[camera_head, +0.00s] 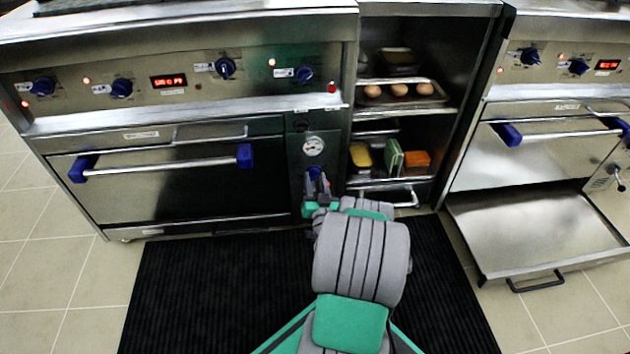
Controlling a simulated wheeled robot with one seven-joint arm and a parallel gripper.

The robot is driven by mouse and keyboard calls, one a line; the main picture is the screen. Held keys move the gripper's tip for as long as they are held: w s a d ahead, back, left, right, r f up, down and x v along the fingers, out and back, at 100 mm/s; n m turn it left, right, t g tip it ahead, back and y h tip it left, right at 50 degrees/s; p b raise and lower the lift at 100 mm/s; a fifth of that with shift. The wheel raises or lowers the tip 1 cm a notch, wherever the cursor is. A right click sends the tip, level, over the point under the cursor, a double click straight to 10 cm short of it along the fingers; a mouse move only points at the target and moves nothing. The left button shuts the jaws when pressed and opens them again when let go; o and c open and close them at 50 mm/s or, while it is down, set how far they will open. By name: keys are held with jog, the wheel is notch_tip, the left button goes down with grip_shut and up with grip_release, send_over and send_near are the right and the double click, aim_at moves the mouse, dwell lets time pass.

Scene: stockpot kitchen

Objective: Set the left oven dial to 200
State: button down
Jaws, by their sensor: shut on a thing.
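The left oven (160,180) stands at the left with a steel door and a blue-ended handle. On the narrow panel at its right is a round white gauge (313,146); its marks are too small to read. Just below the gauge is a blue dial (315,173), partly hidden by my gripper (317,187). My gripper is at the dial, its jaws shut on it. The dial's pointer and setting cannot be made out.
Other blue knobs (121,88) and a red display (168,81) line the panel above. An open shelf (405,110) holds eggs and packets. At the right, another oven (560,150) has a pulled-out drawer (535,232). A black mat (200,290) covers the floor ahead.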

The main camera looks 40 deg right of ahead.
jog(key=m+h, duration=0.1)
jog(key=m, duration=0.5)
jog(key=m+g+p, duration=0.1)
jog(key=m, duration=0.5)
jog(key=shift+h, duration=0.4)
jog(key=m+g+p, duration=0.1)
jog(key=m+p, duration=0.1)
jog(key=m, duration=0.4)
jog(key=shift+r, duration=0.1)
jog(key=m+g+p, duration=0.1)
jog(key=m+p, duration=0.1)
jog(key=m, duration=0.3)
jog(key=shift+a+m+p, duration=0.1)
jog(key=shift+m+p, duration=0.2)
jog(key=shift+w, duration=0.1)
jog(key=c, duration=0.9)
grip_release()
jog(key=shift+a, duration=0.1)
